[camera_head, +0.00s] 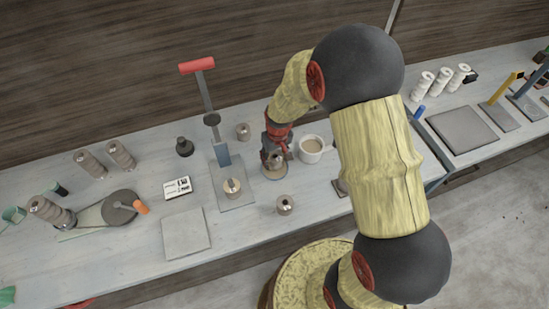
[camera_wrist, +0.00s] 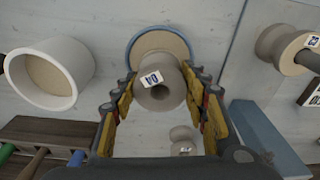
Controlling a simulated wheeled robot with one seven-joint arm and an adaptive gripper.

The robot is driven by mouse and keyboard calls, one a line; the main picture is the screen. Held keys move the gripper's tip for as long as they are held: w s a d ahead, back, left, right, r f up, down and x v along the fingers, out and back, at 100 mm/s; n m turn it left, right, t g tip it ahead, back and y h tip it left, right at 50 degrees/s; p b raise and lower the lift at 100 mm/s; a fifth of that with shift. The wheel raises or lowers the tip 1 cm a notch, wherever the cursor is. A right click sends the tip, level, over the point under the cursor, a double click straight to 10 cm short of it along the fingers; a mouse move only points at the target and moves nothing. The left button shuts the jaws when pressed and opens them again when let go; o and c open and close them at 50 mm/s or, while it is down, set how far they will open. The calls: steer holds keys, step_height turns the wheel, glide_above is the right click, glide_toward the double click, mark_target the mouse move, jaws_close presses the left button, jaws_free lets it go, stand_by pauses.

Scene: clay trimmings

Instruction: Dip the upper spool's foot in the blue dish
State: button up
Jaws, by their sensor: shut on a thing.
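My gripper (camera_head: 274,152) is shut on a pale clay spool (camera_wrist: 158,92) with a white label; in the head view it is mostly hidden by the fingers. The blue-rimmed dish (camera_wrist: 131,49) with a tan filling lies just beyond the held spool in the wrist view. In the head view the dish (camera_head: 275,175) is directly below my gripper. I cannot tell whether the spool's foot touches the filling. Other spools stand behind the dish to the left (camera_head: 243,131), on the press plate (camera_head: 232,187), and in front of the dish (camera_head: 285,204).
A white cup (camera_head: 311,149) with tan contents stands close right of my gripper. A press with a red handle (camera_head: 197,65) and blue post stands to the left. A dark bottle (camera_head: 185,146), a label card (camera_head: 177,187) and a grey slab (camera_head: 186,233) lie farther left.

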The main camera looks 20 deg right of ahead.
mark_target(275, 152)
steer(key=shift+r+p, duration=1.1)
steer(key=shift+r, duration=0.8)
steer(key=shift+r, duration=0.1)
